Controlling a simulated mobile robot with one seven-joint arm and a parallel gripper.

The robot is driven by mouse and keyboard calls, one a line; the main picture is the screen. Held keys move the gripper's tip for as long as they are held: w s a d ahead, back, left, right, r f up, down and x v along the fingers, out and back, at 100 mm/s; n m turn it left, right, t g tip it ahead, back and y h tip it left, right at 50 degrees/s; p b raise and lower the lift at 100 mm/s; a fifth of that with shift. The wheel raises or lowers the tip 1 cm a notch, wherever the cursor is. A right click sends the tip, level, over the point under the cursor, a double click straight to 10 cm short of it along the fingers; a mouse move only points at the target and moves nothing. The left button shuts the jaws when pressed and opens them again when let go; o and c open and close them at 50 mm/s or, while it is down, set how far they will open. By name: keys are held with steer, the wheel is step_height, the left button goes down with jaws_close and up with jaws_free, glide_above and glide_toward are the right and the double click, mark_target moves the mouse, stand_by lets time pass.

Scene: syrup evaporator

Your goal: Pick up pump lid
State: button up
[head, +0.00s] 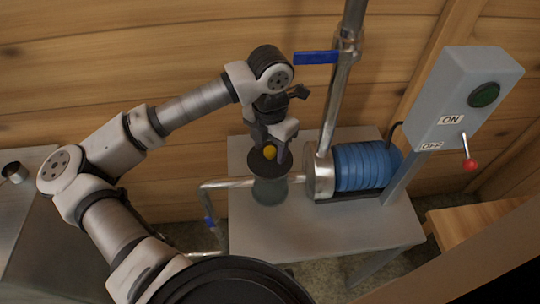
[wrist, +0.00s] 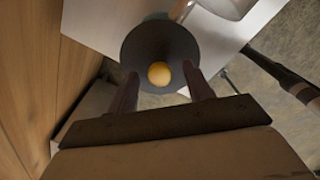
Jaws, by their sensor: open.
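The pump lid (head: 261,163) is a dark round disc with a yellow knob (head: 270,153) in its middle. It sits on top of the grey-green cylindrical pump housing (head: 270,190). In the wrist view the lid (wrist: 150,40) lies just beyond my fingertips, with its yellow knob (wrist: 159,74) between them. My gripper (head: 271,151) points down over the lid. Its fingers (wrist: 160,82) are open, one on each side of the knob. I cannot tell whether they touch the lid.
A grey table (head: 350,232) carries the pump and a blue motor (head: 365,166). A metal pipe with a blue valve handle (head: 316,57) rises close right of my gripper. A grey switch box (head: 455,100) with a red-tipped lever stands at right. A wooden wall (head: 100,60) is behind.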

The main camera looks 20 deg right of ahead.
steer(key=c, duration=1.1)
steer(key=shift+r, duration=0.2)
